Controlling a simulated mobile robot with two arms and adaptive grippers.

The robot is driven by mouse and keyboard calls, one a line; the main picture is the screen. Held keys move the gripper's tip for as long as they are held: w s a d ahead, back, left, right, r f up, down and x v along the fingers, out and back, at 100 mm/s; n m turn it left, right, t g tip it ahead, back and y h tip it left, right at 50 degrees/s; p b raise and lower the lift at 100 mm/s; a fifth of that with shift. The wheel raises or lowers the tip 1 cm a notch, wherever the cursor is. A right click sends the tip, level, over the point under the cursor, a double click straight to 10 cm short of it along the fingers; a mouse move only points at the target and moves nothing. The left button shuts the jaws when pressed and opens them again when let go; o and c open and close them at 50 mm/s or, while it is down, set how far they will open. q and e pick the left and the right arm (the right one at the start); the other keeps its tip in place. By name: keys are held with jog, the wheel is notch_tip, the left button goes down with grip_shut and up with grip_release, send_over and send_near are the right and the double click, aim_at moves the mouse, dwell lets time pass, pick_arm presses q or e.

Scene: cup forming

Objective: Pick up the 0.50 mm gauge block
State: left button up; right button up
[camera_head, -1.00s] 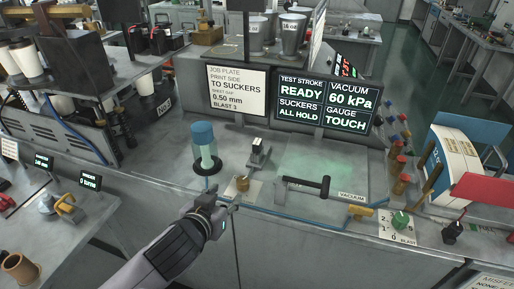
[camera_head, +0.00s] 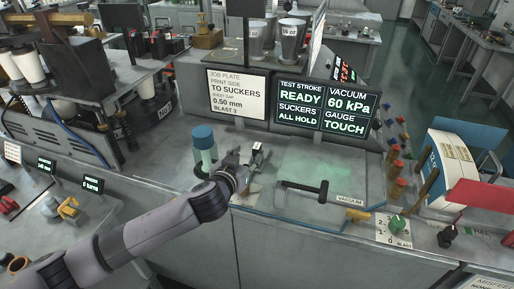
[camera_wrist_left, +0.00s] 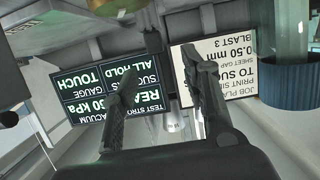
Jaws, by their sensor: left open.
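My left gripper (camera_head: 247,160) is open and reaches over the bench from the left. It is beside a small grey metal piece (camera_head: 262,149), which it partly hides. I cannot read a mark on that piece, so I cannot tell whether it is the 0.50 mm gauge block. In the left wrist view the two dark fingers (camera_wrist_left: 163,75) stand apart. A small pale metal piece (camera_wrist_left: 172,121) shows between them, with no finger seen closed on it. My right gripper is not in view.
A clear cylinder with a blue cap (camera_head: 203,137) stands just left of my gripper. Two screens (camera_head: 322,107) stand behind; a sign (camera_head: 237,93) reads sheet gap 0.50 mm.

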aim_at(256, 148)
pick_arm(q)
jog(key=shift+x, duration=0.95)
jog(key=p+x, duration=0.2)
jog(key=x, duration=0.1)
jog(key=shift+w+d, duration=0.25)
jog(key=shift+d, duration=0.1)
jog(key=shift+w+d+f, duration=0.2)
jog(key=shift+w+f, duration=0.05)
jog(key=shift+w, duration=0.4)
jog(key=shift+s, duration=0.1)
jog(key=shift+c, duration=0.6)
jog(key=c, duration=0.7)
grip_shut()
